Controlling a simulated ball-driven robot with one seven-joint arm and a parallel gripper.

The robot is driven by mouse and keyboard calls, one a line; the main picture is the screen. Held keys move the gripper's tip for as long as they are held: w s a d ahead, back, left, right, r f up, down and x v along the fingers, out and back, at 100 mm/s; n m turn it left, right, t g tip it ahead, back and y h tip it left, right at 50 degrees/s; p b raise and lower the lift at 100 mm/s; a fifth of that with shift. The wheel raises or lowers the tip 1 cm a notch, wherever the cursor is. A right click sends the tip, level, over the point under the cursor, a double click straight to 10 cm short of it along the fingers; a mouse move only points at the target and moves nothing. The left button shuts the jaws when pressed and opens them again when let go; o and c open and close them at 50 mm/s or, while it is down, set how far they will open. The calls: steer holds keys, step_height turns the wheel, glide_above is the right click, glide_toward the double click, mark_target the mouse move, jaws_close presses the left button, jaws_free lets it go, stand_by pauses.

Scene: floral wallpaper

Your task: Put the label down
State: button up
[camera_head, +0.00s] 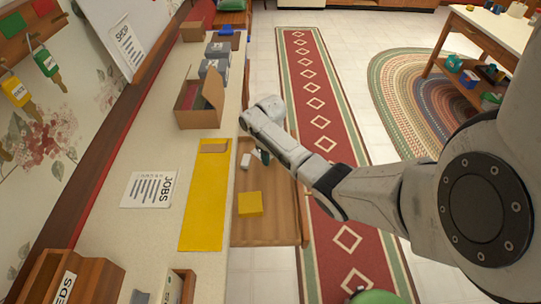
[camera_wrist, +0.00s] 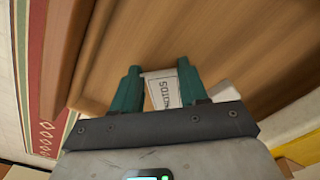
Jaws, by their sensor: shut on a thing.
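A white label (camera_wrist: 163,92) with dark printed lettering sits between the two teal fingers of my gripper (camera_wrist: 160,66) in the wrist view. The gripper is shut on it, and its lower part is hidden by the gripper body. In the head view my gripper (camera_head: 262,156) is over the far part of an open wooden drawer (camera_head: 270,222). A small white piece (camera_head: 246,160) shows just left of the fingers there. Another pale piece (camera_wrist: 222,92) is beside the right finger in the wrist view. I cannot tell how high the label is above the drawer floor.
A yellow block (camera_head: 250,204) lies in the drawer's nearer part. On the counter (camera_head: 150,225) left of it are a yellow mat (camera_head: 203,220), a JOBS sheet (camera_head: 149,189) and an open cardboard box (camera_head: 199,104). The drawer's middle is bare wood.

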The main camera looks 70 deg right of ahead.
steer(key=o, duration=1)
step_height(320, 180, up, 12)
steer(key=shift+r, duration=0.1)
